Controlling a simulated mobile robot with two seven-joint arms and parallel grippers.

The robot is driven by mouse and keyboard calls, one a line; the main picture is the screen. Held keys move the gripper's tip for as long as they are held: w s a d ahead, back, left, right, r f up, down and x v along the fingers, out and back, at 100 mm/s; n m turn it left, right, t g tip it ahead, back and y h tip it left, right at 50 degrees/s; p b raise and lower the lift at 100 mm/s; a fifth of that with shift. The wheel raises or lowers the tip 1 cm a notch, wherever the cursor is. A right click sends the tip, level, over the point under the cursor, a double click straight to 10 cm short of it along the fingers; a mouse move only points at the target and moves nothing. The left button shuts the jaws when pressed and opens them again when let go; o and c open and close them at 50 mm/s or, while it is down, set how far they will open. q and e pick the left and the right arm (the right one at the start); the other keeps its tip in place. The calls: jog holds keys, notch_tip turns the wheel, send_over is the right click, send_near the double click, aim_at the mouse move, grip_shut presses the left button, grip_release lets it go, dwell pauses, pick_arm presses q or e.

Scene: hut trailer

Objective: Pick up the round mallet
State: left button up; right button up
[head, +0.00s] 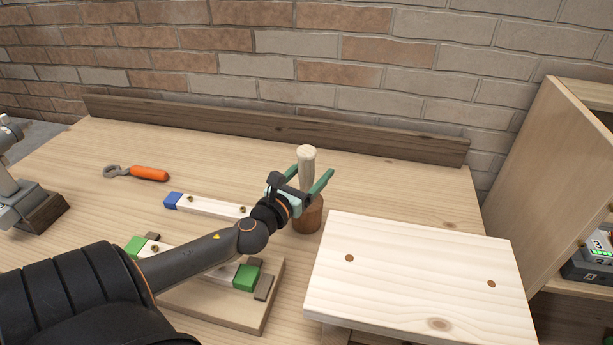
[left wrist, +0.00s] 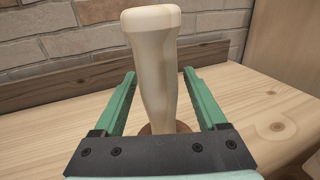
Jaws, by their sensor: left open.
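The round mallet (head: 307,168) stands upright on the workbench, its pale handle up and its brown round head (head: 308,215) down on the wood. My left gripper (head: 314,178) is open, with one green finger on each side of the handle. In the left wrist view the handle (left wrist: 155,70) rises between the two fingers (left wrist: 153,95), with gaps visible on both sides. The head is mostly hidden behind the gripper there. My right gripper is not in view.
A pale raised board (head: 420,270) stands close to the right of the mallet. Left are an orange-handled tool (head: 150,173), a blue-ended strip (head: 210,206) and a green-blocked board (head: 205,305). A dark back rail (head: 270,128) runs along the brick wall.

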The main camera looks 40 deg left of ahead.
pick_arm(q)
jog(key=shift+w+a, duration=0.1)
jog(key=shift+w, duration=0.2)
grip_shut()
dwell(0.5)
dwell(0.7)
jog(key=shift+r, duration=0.1)
